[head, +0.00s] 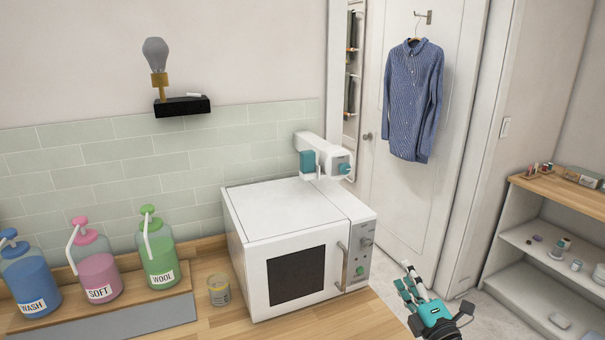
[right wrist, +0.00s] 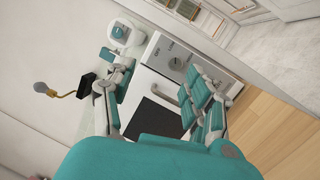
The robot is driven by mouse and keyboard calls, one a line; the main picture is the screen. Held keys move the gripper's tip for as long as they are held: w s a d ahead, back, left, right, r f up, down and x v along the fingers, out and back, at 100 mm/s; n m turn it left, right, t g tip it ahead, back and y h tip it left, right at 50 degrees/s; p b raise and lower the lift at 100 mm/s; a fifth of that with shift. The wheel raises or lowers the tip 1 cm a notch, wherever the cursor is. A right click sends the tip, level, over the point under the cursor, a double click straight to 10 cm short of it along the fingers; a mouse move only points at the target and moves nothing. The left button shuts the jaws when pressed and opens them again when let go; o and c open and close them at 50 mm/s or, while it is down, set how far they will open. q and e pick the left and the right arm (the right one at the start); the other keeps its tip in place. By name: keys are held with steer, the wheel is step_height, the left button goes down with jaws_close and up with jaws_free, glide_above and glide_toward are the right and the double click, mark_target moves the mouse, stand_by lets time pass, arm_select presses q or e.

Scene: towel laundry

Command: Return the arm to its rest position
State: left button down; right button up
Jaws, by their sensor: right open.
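My right gripper (head: 412,287) is at the lower right of the head view, in front of and to the right of the white microwave-like machine (head: 285,212). Its teal and grey fingers are apart and nothing is between them. In the right wrist view the open fingers (right wrist: 160,105) frame the machine's dark window (right wrist: 155,118), handle and knob panel, with a gap between fingers and machine. My left gripper is in neither view.
A wooden counter (head: 330,318) carries the machine, a small jar (head: 219,290) and pump bottles marked WASH (head: 30,285), SOFT (head: 97,275) and WOOL (head: 160,262). A shelf unit (head: 545,190) stands right; floor between is clear.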

steer(key=s+d+f+m+g+h, duration=0.2)
steer(key=s+f+m+g+h, duration=0.3)
steer(key=s+m, duration=0.4)
steer(key=s+d+f+m+g+h, duration=0.1)
steer(key=s+f+m+g+h, duration=0.25)
steer(key=s+f+m, duration=0.45)
steer(key=s+a+f+m+g+y, duration=0.25)
steer(key=s+a+g, duration=0.2)
steer(key=s, duration=0.55)
steer(key=s+a+f+m+g+y, duration=0.1)
steer(key=s+a+f+g+y, duration=0.3)
steer(key=s, duration=0.6)
step_height(320, 180, down, 29)
steer(key=s+a+h+b, duration=0.1)
steer(key=s+b, duration=0.1)
steer(key=b, duration=0.1)
steer(key=s+d+f+g+b, duration=0.1)
steer(key=s+d+f+b, duration=0.1)
steer(key=s+f, duration=1.4)
steer(key=shift+d+f+g, duration=0.3)
steer(key=shift+d+f, duration=0.15)
steer(key=shift+f, duration=0.3)
